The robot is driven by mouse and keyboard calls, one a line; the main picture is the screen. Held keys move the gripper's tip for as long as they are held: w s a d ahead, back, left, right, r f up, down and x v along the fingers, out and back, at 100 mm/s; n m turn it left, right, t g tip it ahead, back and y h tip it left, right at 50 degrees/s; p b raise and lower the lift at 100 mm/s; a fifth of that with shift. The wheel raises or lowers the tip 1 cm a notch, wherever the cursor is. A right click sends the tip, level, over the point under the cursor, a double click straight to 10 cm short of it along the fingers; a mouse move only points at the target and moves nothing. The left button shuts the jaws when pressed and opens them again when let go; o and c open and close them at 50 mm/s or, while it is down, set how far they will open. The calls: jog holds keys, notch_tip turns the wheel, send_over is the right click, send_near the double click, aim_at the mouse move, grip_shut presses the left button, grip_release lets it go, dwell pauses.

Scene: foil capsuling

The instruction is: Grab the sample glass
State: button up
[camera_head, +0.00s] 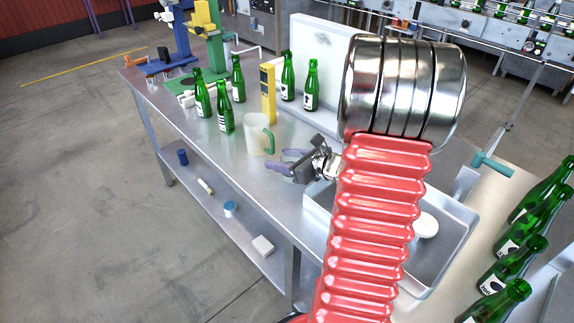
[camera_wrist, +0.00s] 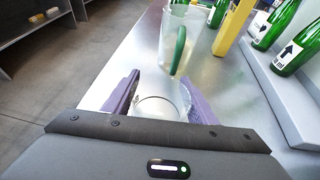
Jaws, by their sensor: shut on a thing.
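My gripper (camera_head: 286,161) is low over the metal table, near its front edge. Its two purple fingers also show in the wrist view (camera_wrist: 160,82), closed on a small clear glass (camera_wrist: 160,104). The glass's round rim shows between the fingers, and its lower part is hidden by my gripper. In the head view the held glass is hard to make out. A clear mug with a green handle (camera_head: 255,138) stands upright just beyond my gripper, apart from the fingers. It also shows in the wrist view (camera_wrist: 172,42).
Several green bottles (camera_head: 224,108) and a yellow post (camera_head: 268,92) stand behind the mug. A metal basin (camera_head: 314,206) lies to the right, with more bottles (camera_head: 495,270) beyond. A lower shelf (camera_head: 215,200) holds small items.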

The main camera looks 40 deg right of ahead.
notch_tip(320, 180, up, 10)
dwell(0.6)
dwell(0.4)
